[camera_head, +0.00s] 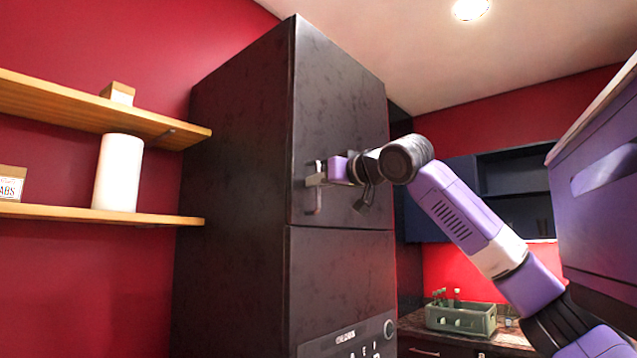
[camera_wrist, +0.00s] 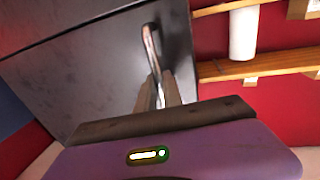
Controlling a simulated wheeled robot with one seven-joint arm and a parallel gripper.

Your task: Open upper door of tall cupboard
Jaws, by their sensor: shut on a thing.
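The tall dark cupboard (camera_head: 245,190) stands in the middle of the head view. Its upper door (camera_head: 345,120) looks closed, flush above the lower front. The door's metal handle (camera_head: 314,200) is a vertical bar near the door's left edge. My gripper (camera_head: 318,180) is at the handle, with its fingers around the bar. In the wrist view the handle (camera_wrist: 151,48) rises from between the two fingers of my gripper (camera_wrist: 160,92), which are shut on it.
Wooden shelves (camera_head: 60,103) with a white cylinder (camera_head: 118,172) are on the red wall at left. A grey-green crate (camera_head: 461,318) with bottles stands on a counter at lower right. A panel with a dial (camera_head: 388,328) sits below the upper door.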

